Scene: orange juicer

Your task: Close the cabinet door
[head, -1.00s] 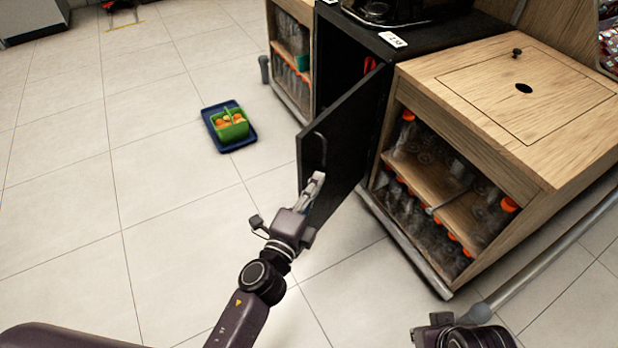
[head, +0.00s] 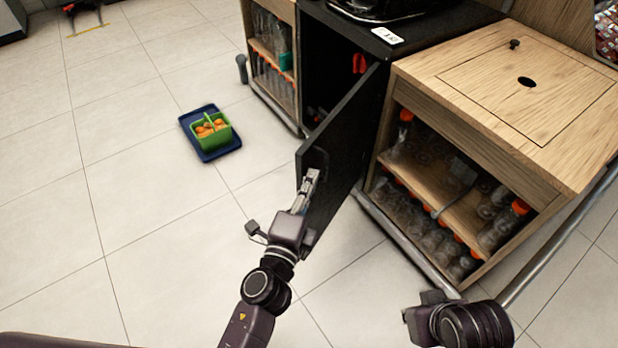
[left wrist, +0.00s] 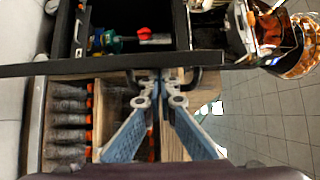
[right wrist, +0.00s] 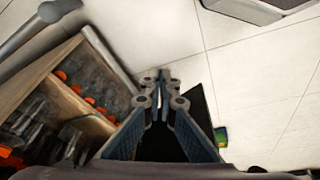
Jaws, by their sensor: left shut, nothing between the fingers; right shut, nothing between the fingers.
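The black cabinet door (head: 345,150) stands wide open between the shelf units in the head view, with its dark handle (head: 319,160) near the free edge. Its edge crosses the left wrist view as a dark bar (left wrist: 90,66). My left gripper (head: 312,175) is shut and empty, its fingertips close to the door's face by the handle; I cannot tell if they touch. The left wrist view shows its closed tips (left wrist: 160,78) between the handle's ends. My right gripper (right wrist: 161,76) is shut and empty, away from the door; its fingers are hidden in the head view.
A wooden unit (head: 520,90) with bottles stands right of the cabinet, a rail along its base. Another bottle shelf (head: 272,50) stands left. A green basket (head: 213,131) of oranges sits on a blue tray (head: 190,117) on the floor.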

